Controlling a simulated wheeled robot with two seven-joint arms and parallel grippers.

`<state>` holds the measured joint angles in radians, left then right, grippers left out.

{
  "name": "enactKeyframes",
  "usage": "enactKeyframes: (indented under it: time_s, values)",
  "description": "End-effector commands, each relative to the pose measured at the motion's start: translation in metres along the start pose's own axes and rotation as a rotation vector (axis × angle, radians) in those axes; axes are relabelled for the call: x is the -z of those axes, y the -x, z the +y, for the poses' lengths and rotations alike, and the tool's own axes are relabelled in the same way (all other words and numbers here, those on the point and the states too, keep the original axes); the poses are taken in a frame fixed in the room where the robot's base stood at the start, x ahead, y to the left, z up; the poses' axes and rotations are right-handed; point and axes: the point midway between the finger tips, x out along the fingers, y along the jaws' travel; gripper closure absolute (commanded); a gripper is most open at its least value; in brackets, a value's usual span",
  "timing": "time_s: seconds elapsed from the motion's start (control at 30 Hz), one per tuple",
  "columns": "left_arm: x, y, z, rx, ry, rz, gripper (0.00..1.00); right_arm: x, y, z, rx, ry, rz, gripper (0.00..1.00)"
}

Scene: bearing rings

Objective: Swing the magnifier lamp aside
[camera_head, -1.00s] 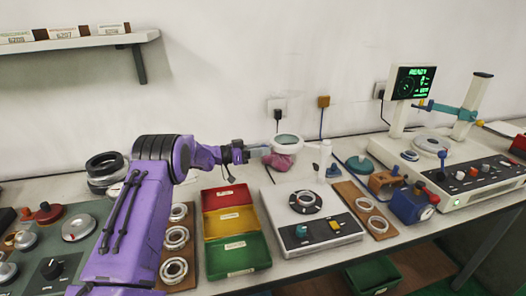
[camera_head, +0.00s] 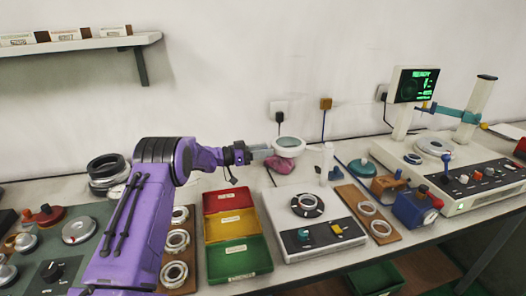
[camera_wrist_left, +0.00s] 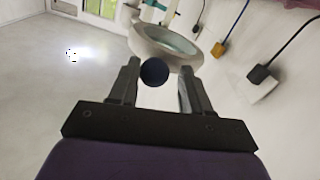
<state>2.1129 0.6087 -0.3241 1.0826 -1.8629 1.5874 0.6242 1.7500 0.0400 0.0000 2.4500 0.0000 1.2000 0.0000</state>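The magnifier lamp's white ring head with a glassy lens (camera_head: 289,146) hangs over the back of the bench, left of a white upright post (camera_head: 327,160). My left gripper (camera_head: 262,153) reaches in from the left at the head's left side. In the left wrist view the ring head (camera_wrist_left: 168,42) lies just beyond my fingertips. A dark round knob (camera_wrist_left: 154,72) sits between my two fingers (camera_wrist_left: 158,82), close to the left one, with a gap at the right one. The fingers stand apart. My right gripper is out of view.
A pink cloth (camera_head: 280,164) lies below the lamp head. Red, yellow and green bins (camera_head: 236,250) and a white device with a dark ring (camera_head: 307,205) stand in front. A measuring machine with a green-lit screen (camera_head: 417,84) is at right. A wall shelf (camera_head: 75,44) is upper left.

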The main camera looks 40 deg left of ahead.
Motion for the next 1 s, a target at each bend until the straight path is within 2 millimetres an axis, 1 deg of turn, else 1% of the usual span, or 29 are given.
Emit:
enactKeyframes:
  time_s: [0.13,0.23,0.27,0.5,0.63,0.77,1.0]
  values:
    - [-0.002,0.002,-0.001,0.003,0.000,-0.003,0.57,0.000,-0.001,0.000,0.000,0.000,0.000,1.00]
    - [-0.003,0.012,-0.001,0.004,0.001,-0.004,0.57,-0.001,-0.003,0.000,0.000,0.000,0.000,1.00]
    - [-0.002,0.017,-0.001,0.004,0.001,-0.003,0.57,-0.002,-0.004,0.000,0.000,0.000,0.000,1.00]
    - [-0.002,0.074,0.000,0.004,0.000,0.000,0.57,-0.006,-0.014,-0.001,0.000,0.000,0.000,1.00]
    - [0.000,0.094,0.001,0.000,-0.002,0.000,0.57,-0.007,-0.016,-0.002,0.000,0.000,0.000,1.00]
    - [0.000,0.103,0.002,-0.002,-0.002,-0.001,0.57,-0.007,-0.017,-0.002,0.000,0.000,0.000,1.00]
    - [0.001,0.105,0.002,-0.001,-0.002,-0.001,0.57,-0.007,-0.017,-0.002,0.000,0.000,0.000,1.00]
